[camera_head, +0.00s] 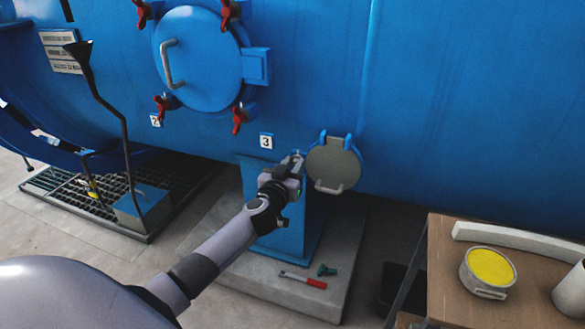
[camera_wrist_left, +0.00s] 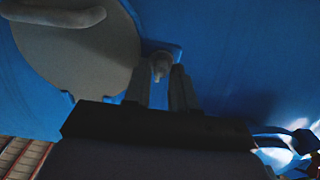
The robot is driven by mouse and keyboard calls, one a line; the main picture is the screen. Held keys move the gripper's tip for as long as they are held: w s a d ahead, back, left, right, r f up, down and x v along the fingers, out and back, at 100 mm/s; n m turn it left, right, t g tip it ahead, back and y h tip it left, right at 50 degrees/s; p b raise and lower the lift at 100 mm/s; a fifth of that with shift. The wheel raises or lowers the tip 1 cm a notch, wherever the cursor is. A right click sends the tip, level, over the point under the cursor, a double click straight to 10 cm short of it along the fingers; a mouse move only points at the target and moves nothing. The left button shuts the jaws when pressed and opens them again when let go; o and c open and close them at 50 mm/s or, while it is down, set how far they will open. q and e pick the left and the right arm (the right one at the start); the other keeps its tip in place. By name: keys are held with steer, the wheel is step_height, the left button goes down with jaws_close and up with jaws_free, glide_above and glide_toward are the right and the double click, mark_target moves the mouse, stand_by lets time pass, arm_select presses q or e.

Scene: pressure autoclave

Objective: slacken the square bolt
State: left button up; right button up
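A small grey bolt (camera_wrist_left: 160,65) sticks out of a blue lug beside the round grey hatch cover in the left wrist view. Its head is small and dim, so I cannot make out its square shape. My left gripper (camera_head: 293,158) is at the hatch cover's left edge, above the blue pedestal. In the left wrist view the two fingers (camera_wrist_left: 161,78) are apart, with the bolt at the gap between their tips. I cannot tell whether either finger touches it. In the head view the gripper hides the bolt. My right gripper is not in view.
The grey hatch cover (camera_head: 333,165) with its handle is close on the right. A red-handled tool (camera_head: 303,280) and a small green item (camera_head: 326,270) lie on the concrete plinth (camera_head: 240,275). A wooden table (camera_head: 450,265) with a yellow-topped tin (camera_head: 488,268) stands at right.

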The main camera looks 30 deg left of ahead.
arm_select(q)
jaws_close()
